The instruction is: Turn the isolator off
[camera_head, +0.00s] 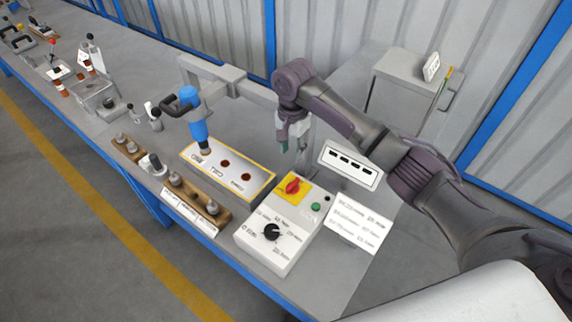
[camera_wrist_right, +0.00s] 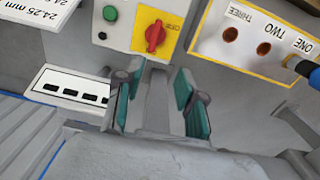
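The isolator is a red rotary knob (camera_head: 293,187) on a yellow plate, on top of a light grey control box (camera_head: 262,249). In the right wrist view the red knob (camera_wrist_right: 155,36) sits upper centre, its grip bar roughly upright in the picture. My right gripper (camera_head: 292,143) hangs above the bench, behind the box and apart from the knob. In the wrist view its green-padded fingers (camera_wrist_right: 158,98) stand apart with nothing between them, short of the knob. My left gripper is not in view.
The box also carries a black dial (camera_head: 271,231) and a green button (camera_head: 316,206). A yellow-edged panel with holes (camera_head: 229,170) and a blue tool (camera_head: 196,122) stand to the left. A label with black slots (camera_head: 351,164) and a printed sheet (camera_head: 358,222) lie to the right.

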